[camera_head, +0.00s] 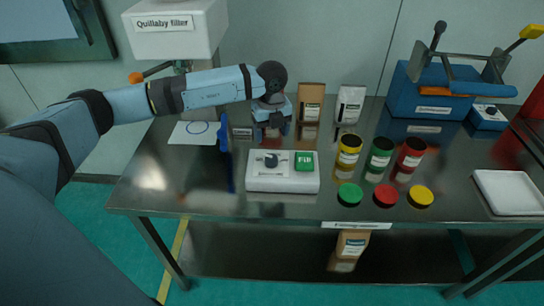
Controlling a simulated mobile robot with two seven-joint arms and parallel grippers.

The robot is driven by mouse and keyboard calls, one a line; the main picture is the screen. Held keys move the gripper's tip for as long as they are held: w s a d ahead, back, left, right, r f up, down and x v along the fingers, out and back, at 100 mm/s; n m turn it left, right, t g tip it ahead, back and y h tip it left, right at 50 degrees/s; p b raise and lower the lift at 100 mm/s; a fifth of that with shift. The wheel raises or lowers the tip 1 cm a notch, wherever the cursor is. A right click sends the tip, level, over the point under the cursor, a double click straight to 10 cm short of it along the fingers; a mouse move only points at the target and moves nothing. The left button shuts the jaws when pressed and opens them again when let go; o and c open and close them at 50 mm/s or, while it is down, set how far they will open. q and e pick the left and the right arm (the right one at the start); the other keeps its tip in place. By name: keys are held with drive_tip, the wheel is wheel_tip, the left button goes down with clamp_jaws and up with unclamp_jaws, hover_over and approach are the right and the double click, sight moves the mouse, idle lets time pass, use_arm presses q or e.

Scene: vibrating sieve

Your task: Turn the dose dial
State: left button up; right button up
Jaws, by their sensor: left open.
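The dose dial (271,160) is a dark knob on a pale plate on top of a white control box (283,185). A green button marked "Fill" (304,161) is beside it on the right. The box stands near the front of the steel table. My left gripper (271,135) points down just behind and above the dial, open and apart from it. Its fingers look small from here, and the gap between them is hard to make out. My right gripper is not in view.
The Quillaby filler (165,35) stands at the back left of the table (450,195). Yellow, green and red jars (380,158) stand right of the box, with three lids (385,195) in front. Bags (350,105) stand behind. A white tray (510,190) lies at the right.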

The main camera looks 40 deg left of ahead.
sight(271, 157)
use_arm(q)
wheel_tip(271, 157, down, 10)
idle(0.3)
drive_tip(key=shift+c, duration=0.2)
drive_tip(key=c, duration=0.9)
